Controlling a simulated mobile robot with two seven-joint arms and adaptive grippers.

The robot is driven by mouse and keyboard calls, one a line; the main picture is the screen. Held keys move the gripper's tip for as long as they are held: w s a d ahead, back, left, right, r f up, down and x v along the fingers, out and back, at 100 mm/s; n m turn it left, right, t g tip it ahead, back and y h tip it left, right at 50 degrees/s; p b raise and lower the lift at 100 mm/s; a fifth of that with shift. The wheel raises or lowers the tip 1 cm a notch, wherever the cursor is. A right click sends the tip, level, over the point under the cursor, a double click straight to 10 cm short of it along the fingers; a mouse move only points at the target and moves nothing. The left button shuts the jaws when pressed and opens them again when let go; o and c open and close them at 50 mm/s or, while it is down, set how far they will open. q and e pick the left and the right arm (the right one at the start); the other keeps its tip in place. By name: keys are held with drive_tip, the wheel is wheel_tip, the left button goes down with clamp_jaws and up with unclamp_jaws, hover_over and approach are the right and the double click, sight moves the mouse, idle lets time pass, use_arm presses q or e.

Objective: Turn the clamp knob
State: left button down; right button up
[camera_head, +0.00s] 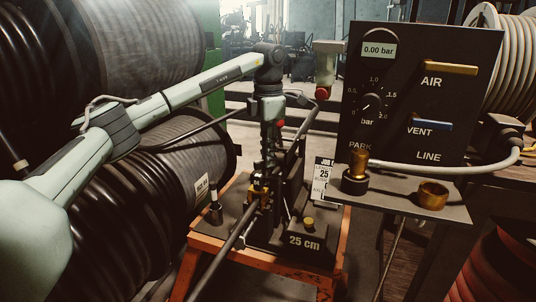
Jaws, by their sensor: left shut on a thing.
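My left gripper (264,182) points straight down over the crimper on the orange stand. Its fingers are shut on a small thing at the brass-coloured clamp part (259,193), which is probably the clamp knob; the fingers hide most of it. A dark hose (228,247) runs from this clamp toward the lower left. A dark block marked "25 cm" (304,241) stands just right of it, with a small yellow knob (308,222) on top. My right gripper is not in view.
A black panel (420,90) with a 0.00 bar display, a dial and AIR and VENT levers stands at the right. Its shelf holds a brass fitting (359,163) and a brass cup (433,195). Large hose reels (150,150) crowd the left. A grey box with a red button (325,75) hangs behind.

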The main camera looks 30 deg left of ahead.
use_arm(q)
drive_tip(key=shift+m, duration=1.1)
drive_tip(key=c, duration=1.6)
unclamp_jaws()
drive_tip(key=shift+o, duration=0.2)
drive_tip(key=shift+r, duration=0.1)
wheel_tip(320, 180, up, 12)
